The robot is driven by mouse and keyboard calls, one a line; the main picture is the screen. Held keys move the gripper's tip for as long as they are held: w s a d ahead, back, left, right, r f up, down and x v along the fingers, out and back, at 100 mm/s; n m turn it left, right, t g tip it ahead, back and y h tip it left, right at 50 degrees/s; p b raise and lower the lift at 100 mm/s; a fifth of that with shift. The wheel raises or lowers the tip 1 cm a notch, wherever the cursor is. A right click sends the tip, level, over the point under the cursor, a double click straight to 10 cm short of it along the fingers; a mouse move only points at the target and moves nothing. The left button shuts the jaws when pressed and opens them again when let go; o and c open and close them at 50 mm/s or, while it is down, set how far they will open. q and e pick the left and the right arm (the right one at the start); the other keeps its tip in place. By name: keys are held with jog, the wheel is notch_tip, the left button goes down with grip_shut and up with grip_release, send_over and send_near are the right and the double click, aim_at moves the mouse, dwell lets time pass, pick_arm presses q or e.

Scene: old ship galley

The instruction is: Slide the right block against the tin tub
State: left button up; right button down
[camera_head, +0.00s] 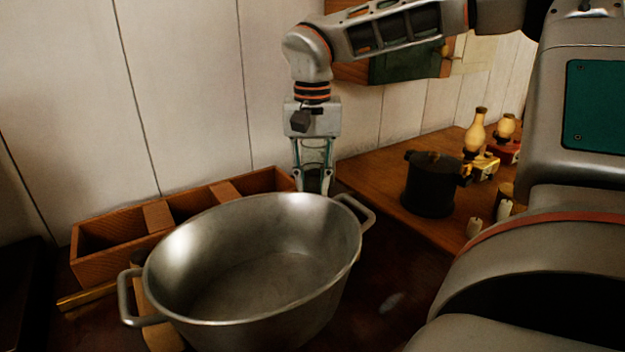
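The tin tub (250,325) is a large grey oval tub with two loop handles, in the front middle of the head view. It is empty. A light wooden block (163,335) shows partly at the tub's left side, under the left handle; I cannot tell whether they touch. No block is visible at the tub's right side. My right gripper (313,185) points down just behind the tub's back right rim, near the right handle. The rim hides the area below its fingertips, so I cannot tell whether it holds anything. My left gripper is not in view.
A wooden divided box (105,266) stands behind the tub at the wall. At the right, a wooden counter (375,172) bears a black pot (428,186), oil lamps (478,135) and candle stubs (474,228). The dark surface right of the tub looks mostly clear.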

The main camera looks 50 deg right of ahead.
jog(key=c, duration=1.8)
grip_release()
jog(key=shift+d, duration=0.1)
notch_tip(320, 180, up, 12)
jog(key=shift+s+f, duration=0.1)
